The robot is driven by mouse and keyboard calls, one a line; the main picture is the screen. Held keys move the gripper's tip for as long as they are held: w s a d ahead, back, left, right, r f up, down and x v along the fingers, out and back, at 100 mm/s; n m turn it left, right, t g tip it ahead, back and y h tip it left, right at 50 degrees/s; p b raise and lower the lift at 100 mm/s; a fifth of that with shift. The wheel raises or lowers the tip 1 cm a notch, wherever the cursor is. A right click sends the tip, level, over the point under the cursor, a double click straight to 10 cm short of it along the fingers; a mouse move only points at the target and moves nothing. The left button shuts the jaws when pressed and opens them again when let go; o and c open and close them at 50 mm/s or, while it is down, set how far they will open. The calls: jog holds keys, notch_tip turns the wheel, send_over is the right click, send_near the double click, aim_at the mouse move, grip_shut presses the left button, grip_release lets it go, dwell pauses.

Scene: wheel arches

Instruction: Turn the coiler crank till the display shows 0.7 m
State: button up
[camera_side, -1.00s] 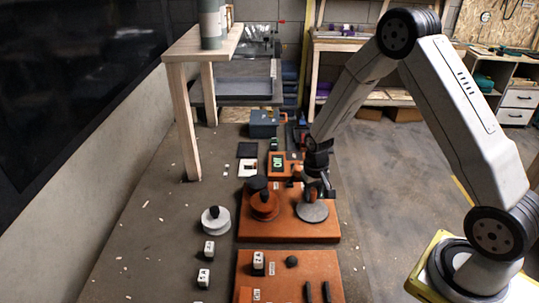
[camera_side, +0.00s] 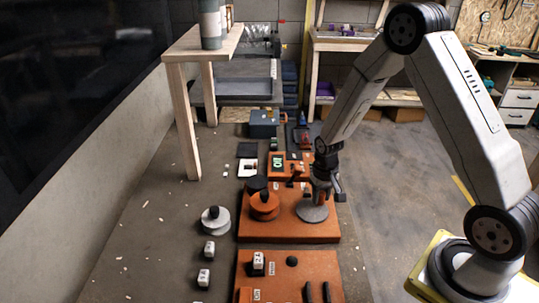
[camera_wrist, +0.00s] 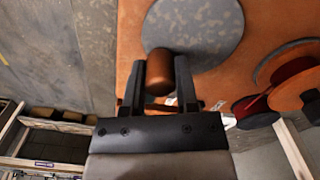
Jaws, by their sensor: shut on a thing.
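The coiler is an orange base plate (camera_side: 285,229) with a grey crank disc (camera_side: 313,214) at its right and an orange spool (camera_side: 263,207) at its left. My gripper (camera_side: 320,195) is over the crank disc. In the wrist view, my gripper (camera_wrist: 160,80) is shut on the orange-brown crank knob (camera_wrist: 159,64), which stands near the edge of the grey disc (camera_wrist: 200,30). The display (camera_side: 277,161) sits on an orange block behind the base; a leading 0 seems to show, but the full reading is too small to read.
A grey-white spool (camera_side: 215,220) and small white numbered blocks (camera_side: 209,249) stand left of the coiler. A second orange board (camera_side: 290,270) lies in front. A blue-grey box (camera_side: 264,123) is behind. A wooden-legged table (camera_side: 186,110) stands at the left rear.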

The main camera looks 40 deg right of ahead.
aim_at(317, 217)
jog(key=shift+s+a, duration=0.1)
jog(key=shift+s, duration=0.4)
jog(key=shift+s+a, duration=0.45)
jog(key=shift+s, duration=0.2)
jog(key=shift+s+a, duration=0.3)
jog(key=shift+a, duration=0.45)
jog(key=shift+w+a, duration=0.1)
jog(key=shift+a, duration=0.75)
jog(key=shift+a, duration=0.1)
